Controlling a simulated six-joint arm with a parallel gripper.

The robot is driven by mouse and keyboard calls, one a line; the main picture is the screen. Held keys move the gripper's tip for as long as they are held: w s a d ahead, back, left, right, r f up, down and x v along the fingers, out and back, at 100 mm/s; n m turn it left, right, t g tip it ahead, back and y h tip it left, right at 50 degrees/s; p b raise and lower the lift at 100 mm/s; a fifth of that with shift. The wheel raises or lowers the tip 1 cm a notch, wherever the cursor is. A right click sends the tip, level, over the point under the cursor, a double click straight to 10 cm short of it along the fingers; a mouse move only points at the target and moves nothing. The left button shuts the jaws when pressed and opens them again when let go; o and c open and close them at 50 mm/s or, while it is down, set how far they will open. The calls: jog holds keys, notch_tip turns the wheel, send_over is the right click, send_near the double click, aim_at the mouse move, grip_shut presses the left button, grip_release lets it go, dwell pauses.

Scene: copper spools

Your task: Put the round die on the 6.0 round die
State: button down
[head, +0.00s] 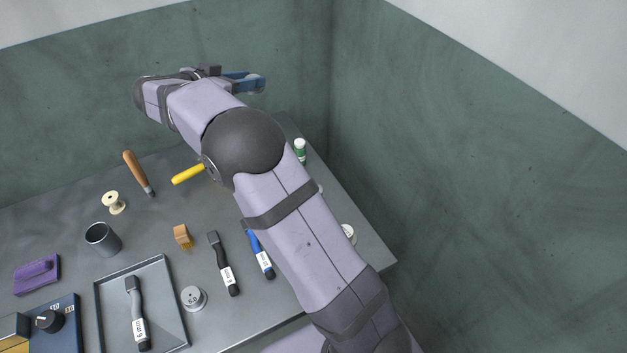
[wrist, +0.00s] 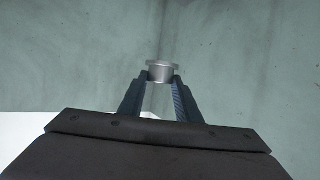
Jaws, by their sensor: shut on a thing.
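My gripper (wrist: 161,79) is shut on a small round metal die (wrist: 161,70) with a wider flange at its top, held between the fingertips against a plain wall background. In the head view my gripper (head: 256,81) is raised high above the far part of the bench; the held die cannot be made out there. A grey round die (head: 193,298) with a small label that seems to read 6.0 lies on the bench just right of the metal tray, well apart from my gripper.
The tray (head: 180,318) holds a black-handled tool (head: 136,315). A dark-handled tool (head: 222,262), a blue one (head: 258,250) and a wooden block (head: 182,236) lie near the die. A grey cup (head: 102,239), a spool (head: 113,202) and a green-white bottle (head: 300,151) stand farther off.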

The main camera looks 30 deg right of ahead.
jog(key=s+d+f+m+g+h+p, duration=0.1)
jog(key=s+d+f+m+g, duration=0.15)
jog(key=s, duration=0.85)
jog(key=s+d+f+m+g+h+p, duration=0.1)
jog(key=s+d+f+m+g, duration=0.2)
jog(key=s, duration=0.9)
jog(key=shift+n, duration=0.25)
jog(key=shift+w+a+f+p, duration=0.1)
jog(key=shift+a+f+p, duration=0.1)
jog(key=shift+f, duration=1.55)
jog(key=shift+w+a+f+p, duration=0.1)
jog(key=shift+a+f+p, duration=0.05)
jog(key=shift+f, duration=1.65)
jog(key=shift+w+a+f+p, duration=0.1)
jog(key=shift+a+f+p, duration=0.1)
jog(key=shift+f, duration=1.55)
jog(key=shift+f, duration=0.15)
jog(key=c, duration=1.7)
grip_release()
jog(key=shift+b, duration=0.35)
jog(key=o, duration=0.4)
jog(key=shift+p, duration=0.3)
